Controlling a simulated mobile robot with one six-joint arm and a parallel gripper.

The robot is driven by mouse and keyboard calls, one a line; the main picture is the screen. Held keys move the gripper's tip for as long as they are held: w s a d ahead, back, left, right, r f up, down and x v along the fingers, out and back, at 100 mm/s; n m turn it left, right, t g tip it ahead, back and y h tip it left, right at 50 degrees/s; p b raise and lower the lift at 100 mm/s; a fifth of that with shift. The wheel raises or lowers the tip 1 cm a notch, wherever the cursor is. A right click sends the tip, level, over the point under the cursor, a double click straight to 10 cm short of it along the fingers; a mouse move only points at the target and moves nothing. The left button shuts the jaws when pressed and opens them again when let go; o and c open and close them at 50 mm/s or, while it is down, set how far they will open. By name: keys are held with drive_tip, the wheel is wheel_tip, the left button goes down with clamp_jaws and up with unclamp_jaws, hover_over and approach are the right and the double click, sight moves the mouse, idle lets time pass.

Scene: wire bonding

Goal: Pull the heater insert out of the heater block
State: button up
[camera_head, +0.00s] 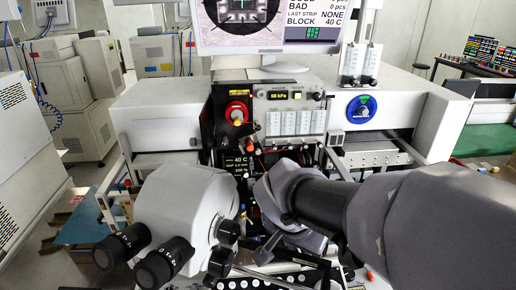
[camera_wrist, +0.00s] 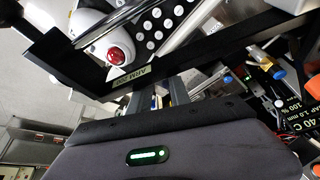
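I cannot make out the heater insert or the heater block in either view. In the head view, my arm and the white microscope head (camera_head: 187,205) cover much of the middle of the machine, and my gripper's fingers are hidden. In the wrist view, my gripper (camera_wrist: 188,88) reaches from its dark body into a crowded area beside a black frame.
A black frame with a label (camera_wrist: 133,78) crosses close to my gripper in the wrist view. In the head view, a red knob (camera_head: 237,113), a blue knob (camera_head: 362,108) and a monitor (camera_head: 265,48) stand behind.

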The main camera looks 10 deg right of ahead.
drive_tip(key=p+v, duration=0.7)
drive_tip(key=v, duration=1)
drive_tip(key=s+f+n+t+y+b, duration=0.2)
drive_tip(key=s+f+n+y+b, duration=0.1)
drive_tip(key=s+f, duration=0.3)
drive_tip(key=shift+s+d+y, duration=0.45)
drive_tip(key=shift+s+y, duration=0.45)
drive_tip(key=shift+s, duration=0.3)
